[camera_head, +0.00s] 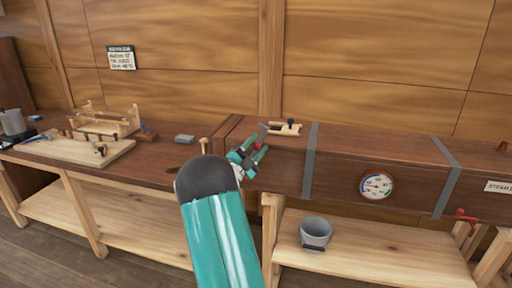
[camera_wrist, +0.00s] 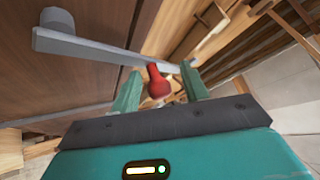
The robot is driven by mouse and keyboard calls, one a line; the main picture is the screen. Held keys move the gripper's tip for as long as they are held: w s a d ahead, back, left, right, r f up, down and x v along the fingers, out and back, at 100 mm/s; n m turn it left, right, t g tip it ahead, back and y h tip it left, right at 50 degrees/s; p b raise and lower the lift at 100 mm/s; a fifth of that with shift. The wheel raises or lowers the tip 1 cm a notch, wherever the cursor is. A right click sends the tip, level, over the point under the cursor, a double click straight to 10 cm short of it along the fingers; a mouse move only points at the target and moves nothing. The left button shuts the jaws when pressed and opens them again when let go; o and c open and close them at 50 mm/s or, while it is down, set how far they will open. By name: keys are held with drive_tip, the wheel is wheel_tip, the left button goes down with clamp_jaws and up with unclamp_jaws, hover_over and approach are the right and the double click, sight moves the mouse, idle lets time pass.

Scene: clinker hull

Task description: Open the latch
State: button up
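The latch is a flat grey metal bar (camera_wrist: 100,50) with a round pivot (camera_wrist: 57,20) at its upper left in the wrist view. A red knob (camera_wrist: 157,84) stands on the bar. My gripper (camera_wrist: 161,80) is open, with one teal finger on each side of the knob and a visible gap at both sides. In the head view my gripper (camera_head: 257,147) is at the left end of the long brown wooden box (camera_head: 340,172), and the red knob (camera_head: 258,146) shows small between the fingers. The bar is mostly hidden there.
The box carries grey straps (camera_head: 310,160) and a round gauge (camera_head: 376,185). A small wooden piece with a black knob (camera_head: 290,125) lies on top. A grey bucket (camera_head: 315,232) stands on the shelf below. A workbench (camera_head: 150,170) with tools is at left.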

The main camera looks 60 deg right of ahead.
drive_tip(key=shift+a, duration=0.1)
drive_tip(key=v, duration=1.3)
drive_tip(key=shift+a+f, duration=0.2)
drive_tip(key=shift+a, duration=0.1)
